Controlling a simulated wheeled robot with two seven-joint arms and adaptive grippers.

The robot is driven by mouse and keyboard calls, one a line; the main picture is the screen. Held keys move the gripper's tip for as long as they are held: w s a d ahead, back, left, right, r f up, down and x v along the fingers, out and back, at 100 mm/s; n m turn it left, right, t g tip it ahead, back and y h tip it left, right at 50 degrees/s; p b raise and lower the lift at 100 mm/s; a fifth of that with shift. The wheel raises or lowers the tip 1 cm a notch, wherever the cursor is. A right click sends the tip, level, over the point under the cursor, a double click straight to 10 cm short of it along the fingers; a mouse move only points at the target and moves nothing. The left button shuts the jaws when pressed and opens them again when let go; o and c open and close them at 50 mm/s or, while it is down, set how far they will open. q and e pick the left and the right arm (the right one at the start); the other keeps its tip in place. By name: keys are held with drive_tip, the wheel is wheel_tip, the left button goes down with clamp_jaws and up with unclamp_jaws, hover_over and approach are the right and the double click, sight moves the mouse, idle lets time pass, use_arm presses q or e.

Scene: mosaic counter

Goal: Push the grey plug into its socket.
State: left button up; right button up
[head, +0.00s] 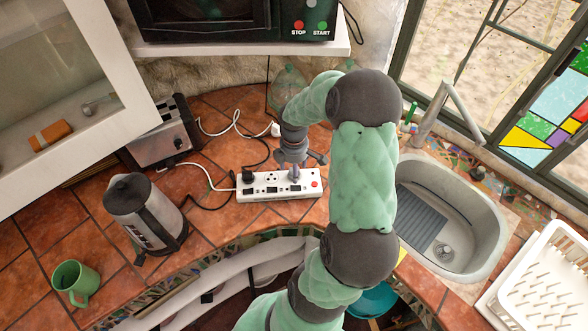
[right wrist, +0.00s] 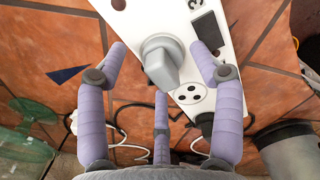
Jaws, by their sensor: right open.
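The white power strip (head: 255,192) lies on the tiled counter, and part of it fills the upper right wrist view (right wrist: 233,15). The grey plug (right wrist: 161,60) stands on the strip, beside an empty round three-hole socket (right wrist: 190,93). How deep it sits cannot be seen, as its prongs and own socket are hidden. My right gripper (right wrist: 160,72) is open, its lilac fingers spread around the plug and apart from it. In the head view my right gripper (head: 295,163) is over the right half of the strip, partly covering the plug. My left gripper is out of view.
A black plug (head: 248,175) sits at the strip's left end, with cables behind. A toaster (head: 160,142), a kettle (head: 140,212) and a green mug (head: 75,283) stand left. The sink (head: 480,235) is right.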

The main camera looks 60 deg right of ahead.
wheel_tip(320, 180, up, 11)
idle(0.4)
